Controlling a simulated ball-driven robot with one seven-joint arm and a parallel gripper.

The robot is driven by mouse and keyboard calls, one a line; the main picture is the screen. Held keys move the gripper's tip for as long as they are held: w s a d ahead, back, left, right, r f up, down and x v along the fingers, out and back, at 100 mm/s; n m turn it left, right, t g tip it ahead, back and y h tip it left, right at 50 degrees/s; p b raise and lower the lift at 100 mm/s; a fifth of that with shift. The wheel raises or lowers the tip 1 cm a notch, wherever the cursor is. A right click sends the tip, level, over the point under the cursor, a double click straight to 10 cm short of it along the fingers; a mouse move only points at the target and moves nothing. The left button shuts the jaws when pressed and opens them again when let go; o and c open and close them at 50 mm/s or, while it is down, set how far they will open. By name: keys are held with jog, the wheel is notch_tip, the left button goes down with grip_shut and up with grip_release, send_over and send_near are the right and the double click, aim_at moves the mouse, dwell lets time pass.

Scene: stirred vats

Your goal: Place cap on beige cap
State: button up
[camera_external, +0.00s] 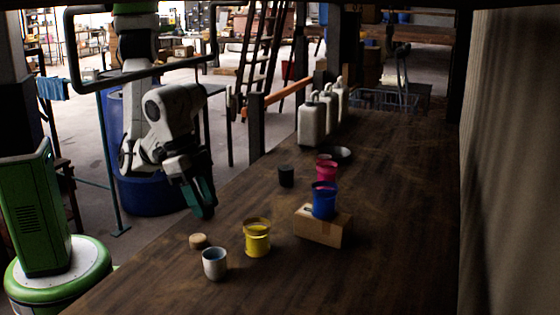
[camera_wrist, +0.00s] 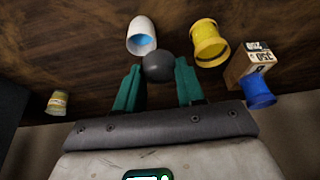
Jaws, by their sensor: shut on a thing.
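My gripper (camera_external: 203,212) is over the table's left edge, its green fingers pointing down. In the wrist view, my gripper (camera_wrist: 157,82) is shut on a round dark grey cap (camera_wrist: 158,67) between its fingertips. The held cap cannot be made out in the external view. A small beige cap (camera_external: 198,241) lies on the table in front of the gripper, left of a white cup (camera_external: 215,263). A small yellowish-beige thing at the left of the wrist view (camera_wrist: 57,102) may be the beige cap; I cannot tell for sure.
A yellow pot (camera_external: 257,240) stands right of the white cup. A cardboard box (camera_external: 323,229) carries a blue pot (camera_external: 324,203). A dark cylinder (camera_external: 286,176), a pink pot (camera_external: 326,171) and white jugs (camera_external: 312,124) stand farther back. The table's right side is clear.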

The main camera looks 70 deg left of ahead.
jog(key=s+a+n+t+y+p, duration=0.1)
jog(key=a+n+y+p, duration=0.1)
jog(key=a+n+p, duration=0.6)
jog(key=p, duration=0.5)
send_near(201, 237)
jog(key=shift+m, duration=0.3)
jog(key=x, duration=0.6)
jog(key=shift+a, duration=0.1)
jog(key=shift+f+b, duration=0.15)
jog(key=shift+b, duration=0.15)
jog(key=o, duration=1)
